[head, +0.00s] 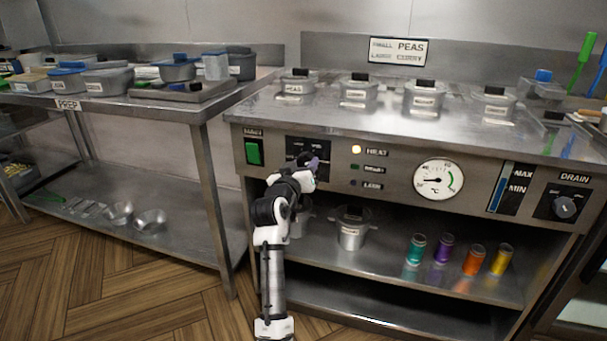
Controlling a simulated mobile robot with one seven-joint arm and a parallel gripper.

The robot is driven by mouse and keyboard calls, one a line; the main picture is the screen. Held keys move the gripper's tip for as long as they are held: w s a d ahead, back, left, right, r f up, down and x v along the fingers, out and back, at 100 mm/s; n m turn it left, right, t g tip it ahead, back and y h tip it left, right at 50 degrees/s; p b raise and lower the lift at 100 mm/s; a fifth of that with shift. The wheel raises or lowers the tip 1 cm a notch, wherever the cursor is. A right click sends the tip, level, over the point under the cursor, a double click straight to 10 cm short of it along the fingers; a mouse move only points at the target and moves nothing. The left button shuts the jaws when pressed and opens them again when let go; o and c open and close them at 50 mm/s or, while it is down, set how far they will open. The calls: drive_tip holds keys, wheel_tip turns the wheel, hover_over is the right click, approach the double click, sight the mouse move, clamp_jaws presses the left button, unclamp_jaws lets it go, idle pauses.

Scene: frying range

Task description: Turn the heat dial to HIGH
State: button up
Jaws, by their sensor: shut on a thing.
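My gripper (308,163) reaches up to the black dial panel (303,143) on the front of the frying range. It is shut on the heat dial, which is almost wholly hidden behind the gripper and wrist. The dial's pointer and most of its markings cannot be read.
A green switch (254,152) sits left of the panel, and a DRAIN knob (564,207) at the far right. Lidded pots stand on the range top. A pot (351,235) and several coloured shakers stand on the shelf below. The prep table (196,112) is at left.

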drive_tip(key=m+b, duration=0.2)
drive_tip(key=m, duration=0.3)
drive_tip(key=shift+b, duration=0.4)
drive_tip(key=shift+m, duration=0.4)
drive_tip(key=o, duration=1)
drive_tip(key=v, duration=1.3)
drive_tip(key=shift+s+a+r, duration=0.15)
drive_tip(key=shift+s+a, duration=0.05)
drive_tip(key=shift+s, duration=0.15)
